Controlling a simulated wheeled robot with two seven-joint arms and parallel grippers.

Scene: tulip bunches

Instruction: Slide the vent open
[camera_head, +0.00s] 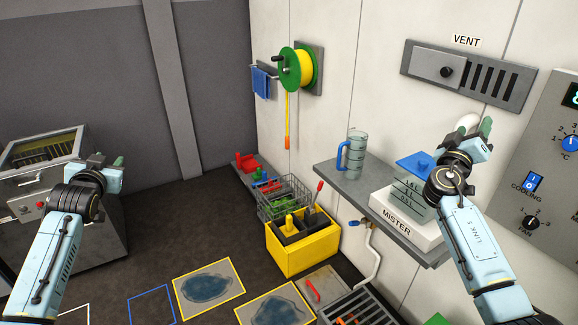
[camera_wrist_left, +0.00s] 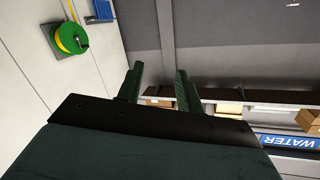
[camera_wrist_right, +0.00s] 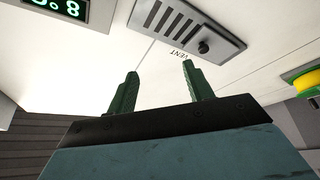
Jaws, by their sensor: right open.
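The vent (camera_head: 468,74) is a grey panel on the wall under a VENT label. Its flat slide plate (camera_head: 436,68) with a round black knob (camera_head: 446,72) sits at the left end, and several dark slots show to its right. In the right wrist view the vent (camera_wrist_right: 187,24) appears turned over, with the knob (camera_wrist_right: 203,46) beyond the fingertips. My right gripper (camera_head: 476,131) is open and empty, below the vent and apart from the knob. My left gripper (camera_wrist_left: 159,70) is open and empty, far from the vent at the left side.
A grey shelf (camera_head: 332,175) under the vent holds a measuring jug (camera_head: 355,150) and a white MISTER unit (camera_head: 398,221) with a blue-topped tank. A control panel (camera_head: 548,165) is at right. A hose reel (camera_head: 298,68) hangs left.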

